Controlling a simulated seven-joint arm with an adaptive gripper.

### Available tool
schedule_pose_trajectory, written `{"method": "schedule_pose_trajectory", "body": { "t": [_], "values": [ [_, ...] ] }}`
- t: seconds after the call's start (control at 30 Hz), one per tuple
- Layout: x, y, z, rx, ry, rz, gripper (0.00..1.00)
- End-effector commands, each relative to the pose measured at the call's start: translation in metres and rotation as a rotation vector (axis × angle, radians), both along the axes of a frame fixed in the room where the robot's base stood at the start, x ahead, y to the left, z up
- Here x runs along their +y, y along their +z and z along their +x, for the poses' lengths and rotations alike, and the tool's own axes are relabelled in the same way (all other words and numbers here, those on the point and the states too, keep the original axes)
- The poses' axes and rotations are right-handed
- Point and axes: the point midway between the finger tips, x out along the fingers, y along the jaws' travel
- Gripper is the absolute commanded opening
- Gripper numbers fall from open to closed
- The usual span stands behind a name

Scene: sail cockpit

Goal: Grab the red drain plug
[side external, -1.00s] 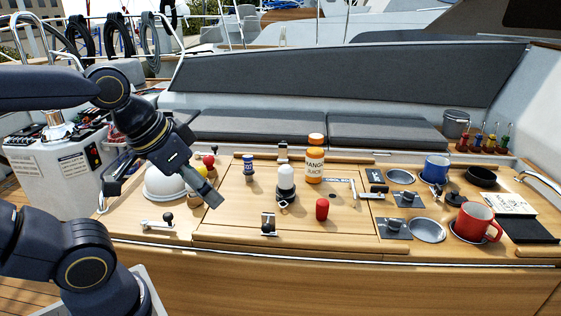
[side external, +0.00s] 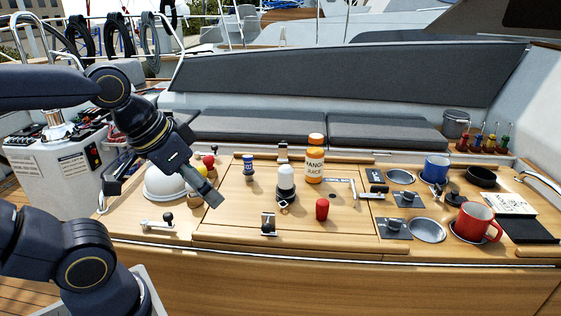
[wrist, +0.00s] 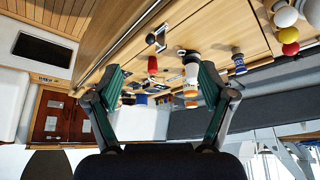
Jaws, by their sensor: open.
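A small red cylinder (side external: 322,209), which looks like the red drain plug, stands upright on the wooden table in the side view. It also shows in the wrist view (wrist: 152,65), ahead of the fingers and between them. My gripper (side external: 209,194) is at the left part of the table, well left of the red cylinder and above the surface. In the wrist view my gripper (wrist: 160,80) has its two fingers spread wide with nothing held between them.
A white-and-black bottle (side external: 286,184) and an orange juice bottle (side external: 314,166) stand behind the red cylinder. A white dome (side external: 163,184) lies close to my gripper. A red mug (side external: 473,222) and blue mug (side external: 436,168) are at right. Table around the red cylinder's front is clear.

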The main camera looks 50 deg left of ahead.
Motion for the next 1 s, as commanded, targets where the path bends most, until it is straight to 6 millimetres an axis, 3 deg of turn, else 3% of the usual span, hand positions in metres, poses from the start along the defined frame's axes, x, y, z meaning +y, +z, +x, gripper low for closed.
{"method": "schedule_pose_trajectory", "body": {
  "t": [0.13, 0.5, 0.57, 0.7, 0.8, 0.87, 1.0],
  "values": [
    [0.000, 0.000, 0.000, 0.000, 0.000, 0.000, 0.64],
    [0.000, 0.001, 0.001, -0.005, 0.034, -0.016, 0.64],
    [0.004, 0.014, 0.010, -0.045, 0.085, -0.035, 0.64],
    [0.013, 0.047, 0.059, -0.084, 0.214, -0.104, 0.64],
    [0.012, 0.055, 0.103, -0.071, 0.272, -0.133, 0.64],
    [0.009, 0.055, 0.132, -0.057, 0.296, -0.137, 0.64],
    [-0.008, 0.035, 0.191, -0.010, 0.315, -0.107, 0.64]
  ]
}}
